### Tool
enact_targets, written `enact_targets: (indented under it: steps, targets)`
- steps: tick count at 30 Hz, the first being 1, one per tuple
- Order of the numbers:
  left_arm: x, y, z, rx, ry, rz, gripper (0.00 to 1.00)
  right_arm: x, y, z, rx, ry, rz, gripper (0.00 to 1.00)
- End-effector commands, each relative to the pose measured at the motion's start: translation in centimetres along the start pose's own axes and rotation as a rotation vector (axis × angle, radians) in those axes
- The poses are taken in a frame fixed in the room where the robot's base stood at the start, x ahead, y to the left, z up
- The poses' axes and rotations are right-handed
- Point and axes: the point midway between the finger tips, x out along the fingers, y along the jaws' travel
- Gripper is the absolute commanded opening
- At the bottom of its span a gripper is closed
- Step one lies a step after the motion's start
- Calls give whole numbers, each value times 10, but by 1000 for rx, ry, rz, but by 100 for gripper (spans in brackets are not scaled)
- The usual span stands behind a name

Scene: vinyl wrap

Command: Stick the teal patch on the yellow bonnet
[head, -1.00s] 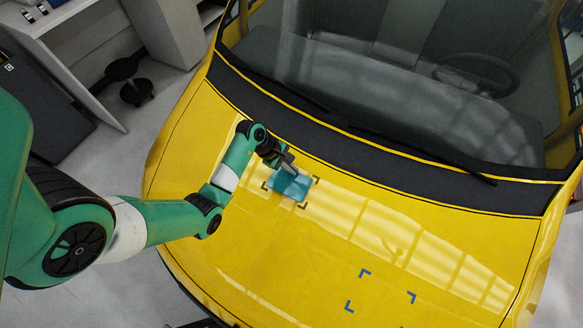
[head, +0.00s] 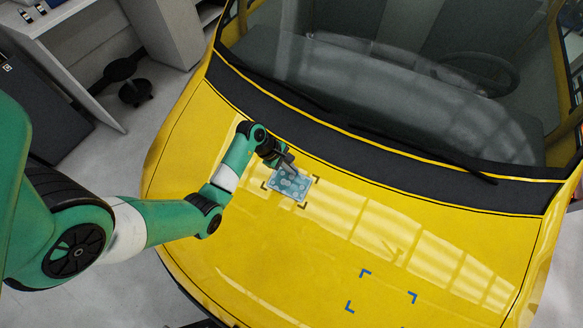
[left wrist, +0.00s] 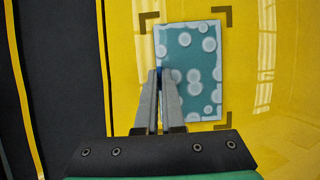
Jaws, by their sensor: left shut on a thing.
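The teal patch (head: 290,184) lies on the yellow bonnet (head: 230,260), inside dark corner marks near the windscreen edge. In the left wrist view the patch (left wrist: 205,60) is a rectangle with a pale border and several pale round spots, like bubbles. It appears flat, within the marks. My left gripper (head: 289,166) is at the patch's windscreen-side edge. In the left wrist view its fingertips (left wrist: 161,74) are close together at that edge, with a thin blue strip between them; the fingers hide part of the edge. My right gripper is not in view.
Blue corner marks (head: 380,291) frame an empty area of bonnet nearer the front. The black cowl and wipers (head: 390,170) run below the windscreen. A desk (head: 75,75) and a stool (head: 136,92) stand on the floor to the left. The bonnet right of the patch is clear.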

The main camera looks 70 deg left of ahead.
Motion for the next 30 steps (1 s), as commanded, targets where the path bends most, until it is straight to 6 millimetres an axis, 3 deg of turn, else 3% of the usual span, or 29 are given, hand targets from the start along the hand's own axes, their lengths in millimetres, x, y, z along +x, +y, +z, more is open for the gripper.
enact_targets:
  steps: [29, 30]
  targets:
    - [2, -1, -2, -1, 3, -2, 0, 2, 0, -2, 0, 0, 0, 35]
    - [2, -1, -2, -2, 2, -2, 12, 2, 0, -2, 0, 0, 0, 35]
